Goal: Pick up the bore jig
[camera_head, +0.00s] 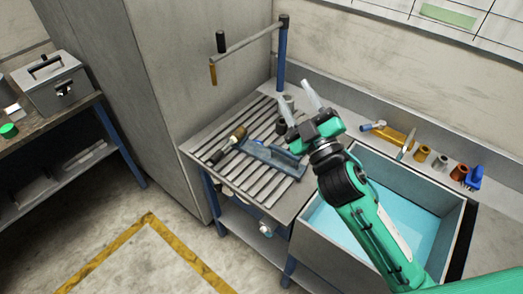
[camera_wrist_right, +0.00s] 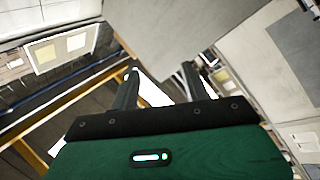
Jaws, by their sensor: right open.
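I cannot tell for certain which part is the bore jig. A blue-grey elongated part (camera_head: 272,155) lies on the slatted drainboard (camera_head: 222,168), with a dark tool with a tan section (camera_head: 238,134) at its left. A small dark cylinder (camera_head: 281,126) stands near the back of the slats. My right gripper (camera_head: 298,98) is open and empty, raised above the right side of the drainboard, its fingers pointing up and to the left. In the right wrist view my open fingers (camera_wrist_right: 160,84) show nothing between them but distant background. My left gripper is out of view.
A blue post (camera_head: 282,60) with a jointed bar stands behind the drainboard. A basin of blue liquid (camera_head: 400,218) lies under my right arm. An orange tray (camera_head: 394,137), several small cups and a blue item (camera_head: 475,178) line the back ledge. A grey toolbox (camera_head: 48,85) stands at left.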

